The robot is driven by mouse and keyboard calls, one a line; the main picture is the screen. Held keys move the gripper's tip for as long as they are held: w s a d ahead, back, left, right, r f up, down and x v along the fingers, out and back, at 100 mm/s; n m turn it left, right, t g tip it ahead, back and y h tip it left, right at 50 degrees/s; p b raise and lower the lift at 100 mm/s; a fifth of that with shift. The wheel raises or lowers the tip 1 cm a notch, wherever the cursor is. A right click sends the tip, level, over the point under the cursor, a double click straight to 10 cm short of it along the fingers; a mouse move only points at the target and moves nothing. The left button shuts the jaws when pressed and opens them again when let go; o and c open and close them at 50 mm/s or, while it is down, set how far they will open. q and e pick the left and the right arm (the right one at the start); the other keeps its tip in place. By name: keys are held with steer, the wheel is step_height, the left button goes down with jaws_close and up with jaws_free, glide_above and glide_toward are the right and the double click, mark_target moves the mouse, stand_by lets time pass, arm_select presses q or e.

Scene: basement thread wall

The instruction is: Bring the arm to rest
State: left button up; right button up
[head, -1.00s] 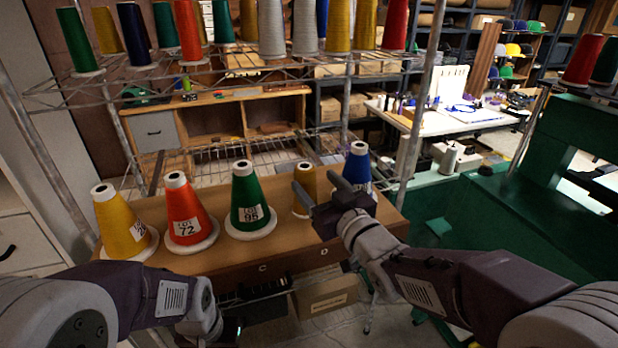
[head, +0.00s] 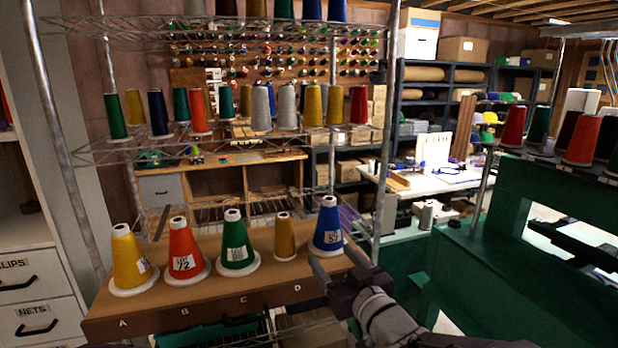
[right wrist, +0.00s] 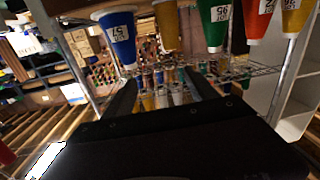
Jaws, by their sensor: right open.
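My right gripper (head: 335,266) is open and empty in the head view. It is in front of the right end of the wooden shelf board (head: 190,303), just below the blue thread cone (head: 328,225). Its two fingers also show in the right wrist view (right wrist: 155,95), spread apart with nothing between them. I cannot tell from these views whether a finger touches the board. My left gripper is out of view.
On the board stand yellow (head: 128,258), orange (head: 184,252), green (head: 236,245) and gold (head: 285,238) cones. Letters mark its front edge. A wire rack (head: 230,140) with more cones rises behind. A green machine frame (head: 500,270) stands at right; white drawers (head: 38,270) at left.

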steer(key=s+d+f+m+g+h+p, duration=0.35)
steer(key=d+f+g+h, duration=0.25)
steer(key=d+f, duration=0.55)
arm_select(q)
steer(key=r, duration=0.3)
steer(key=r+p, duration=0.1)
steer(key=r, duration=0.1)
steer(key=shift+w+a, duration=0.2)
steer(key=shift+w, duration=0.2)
arm_select(e)
steer(key=s+f+m+g, duration=0.1)
steer(key=s+f+g, duration=0.8)
steer(key=s, duration=0.7)
step_height(320, 180, down, 2)
steer(key=shift+s+d+f+m+h, duration=0.2)
steer(key=shift+s+d+m+h, duration=0.1)
steer(key=shift+s+m, duration=0.05)
steer(key=shift+a, duration=0.1)
